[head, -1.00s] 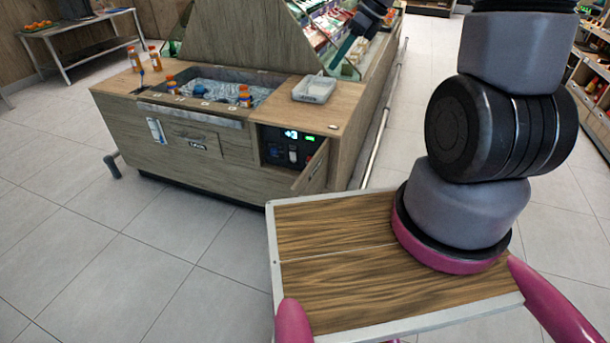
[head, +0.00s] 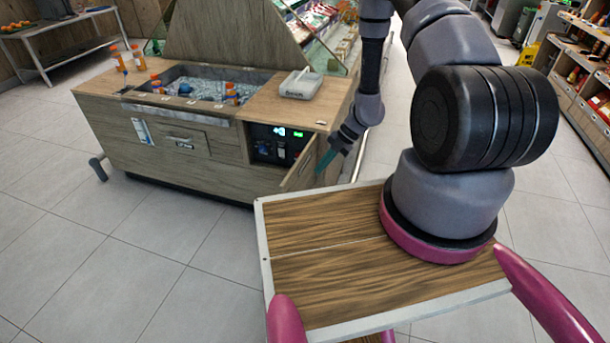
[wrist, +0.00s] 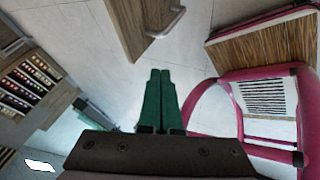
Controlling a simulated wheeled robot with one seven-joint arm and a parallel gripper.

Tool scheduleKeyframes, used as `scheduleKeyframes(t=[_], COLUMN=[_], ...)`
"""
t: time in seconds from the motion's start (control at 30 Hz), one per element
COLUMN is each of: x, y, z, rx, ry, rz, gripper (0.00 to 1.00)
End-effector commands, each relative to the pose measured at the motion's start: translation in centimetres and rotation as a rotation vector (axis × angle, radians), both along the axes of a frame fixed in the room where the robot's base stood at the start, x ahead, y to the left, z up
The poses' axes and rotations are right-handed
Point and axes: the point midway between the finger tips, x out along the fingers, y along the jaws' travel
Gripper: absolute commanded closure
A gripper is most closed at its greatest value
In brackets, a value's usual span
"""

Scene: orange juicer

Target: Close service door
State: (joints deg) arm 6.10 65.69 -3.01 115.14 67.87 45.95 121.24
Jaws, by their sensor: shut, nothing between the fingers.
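The service door (head: 300,167) is a small wooden panel at the right front of the wooden counter. It stands open, swung outward, with the dark compartment (head: 276,144) showing behind it. In the wrist view a wooden panel that looks like this door (wrist: 132,28) is at the top, with a metal handle (wrist: 172,22) on its face. My gripper (head: 322,168) is low, just right of the door, on its outer side. In the wrist view its green fingers (wrist: 160,72) are together and empty. They look close to the panel's lower edge; I cannot tell whether they touch.
A shelf unit (head: 585,75) stands at the far right. The tiled floor in front of the counter (head: 170,245) is clear.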

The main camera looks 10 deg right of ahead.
Motion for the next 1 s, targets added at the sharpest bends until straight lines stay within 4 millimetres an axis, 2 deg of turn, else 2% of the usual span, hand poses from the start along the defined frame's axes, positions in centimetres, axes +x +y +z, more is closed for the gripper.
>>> scheduleKeyframes(t=[0.47,0.7,1.0], x=[-0.6,1.3,1.8], y=[5.7,8.3,9.0], z=[-7.4,-7.4,-7.3], rx=[0.002,0.0,0.001], ry=[0.0,-0.005,-0.003], rz=[0.006,0.009,0.005], gripper=[1.0,1.0,1.0])
